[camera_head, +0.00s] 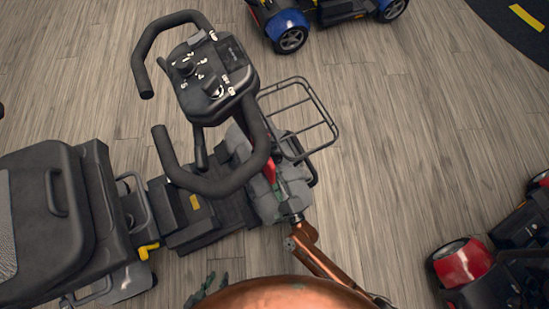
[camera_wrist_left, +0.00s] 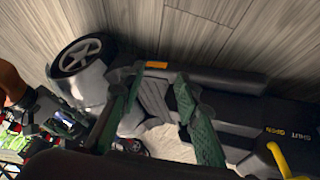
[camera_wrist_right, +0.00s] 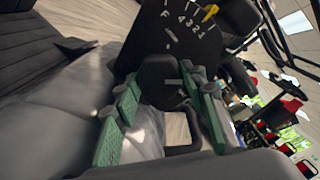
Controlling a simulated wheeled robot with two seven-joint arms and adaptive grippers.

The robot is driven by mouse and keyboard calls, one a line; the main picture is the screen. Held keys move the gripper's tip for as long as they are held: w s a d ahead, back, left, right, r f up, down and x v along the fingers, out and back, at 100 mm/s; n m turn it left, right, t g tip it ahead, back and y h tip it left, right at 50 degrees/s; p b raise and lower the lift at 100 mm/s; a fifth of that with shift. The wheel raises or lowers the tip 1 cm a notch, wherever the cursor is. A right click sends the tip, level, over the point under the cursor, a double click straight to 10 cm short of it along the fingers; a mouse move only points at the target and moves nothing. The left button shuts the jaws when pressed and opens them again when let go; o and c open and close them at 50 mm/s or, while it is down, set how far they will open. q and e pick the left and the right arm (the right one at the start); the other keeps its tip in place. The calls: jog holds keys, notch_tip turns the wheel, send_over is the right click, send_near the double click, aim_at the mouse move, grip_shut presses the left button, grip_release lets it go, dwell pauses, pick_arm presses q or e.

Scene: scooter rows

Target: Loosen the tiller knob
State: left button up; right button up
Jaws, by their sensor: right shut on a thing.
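The tiller knob (camera_wrist_right: 160,80) is a dark round knob in the right wrist view, in front of a black plate with a scale of white figures and a yellow pointer (camera_wrist_right: 210,13). My right gripper (camera_wrist_right: 165,100) is shut on it, one green finger on each side. In the head view my copper right arm reaches the lower tiller, and the gripper and knob are hidden there. The scooter's tiller (camera_head: 215,85) stands with its looped handlebar and dial console at upper left. My left gripper (camera_head: 207,290) is low in the head view; in the left wrist view its fingers (camera_wrist_left: 160,110) are apart and empty.
A wire basket (camera_head: 300,115) sits at the tiller's right. The black seat (camera_head: 60,200) is at left, with a yellow lever (camera_head: 148,250) beside it. A blue scooter (camera_head: 285,25) stands at the top and a red one (camera_head: 465,262) at lower right. Wooden floor between is clear.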

jog(key=n+p, duration=0.1)
jog(key=n, duration=0.3)
jog(key=shift+n, duration=0.3)
jog(key=n+p, duration=0.1)
jog(key=n, duration=0.1)
jog(key=shift+n, duration=0.4)
jog(key=n+p, duration=0.1)
jog(key=n, duration=0.2)
pick_arm(q)
notch_tip(320, 180, up, 6)
jog(key=s+g, duration=0.2)
jog(key=shift+s+a+f+g, duration=0.2)
jog(key=shift+a+f+g, duration=0.05)
jog(key=shift+g, duration=0.05)
pick_arm(e)
jog(key=shift+n, duration=1.8)
pick_arm(q)
jog(key=shift+r, duration=0.1)
pick_arm(e)
jog(key=shift+f, duration=0.1)
pick_arm(q)
jog(key=shift+a, duration=0.1)
pick_arm(e)
jog(key=o, duration=1.2)
jog(key=shift+c, duration=0.2)
pick_arm(q)
jog(key=shift+s, duration=0.15)
pick_arm(e)
jog(key=shift+s, duration=0.1)
jog(key=v, duration=1.2)
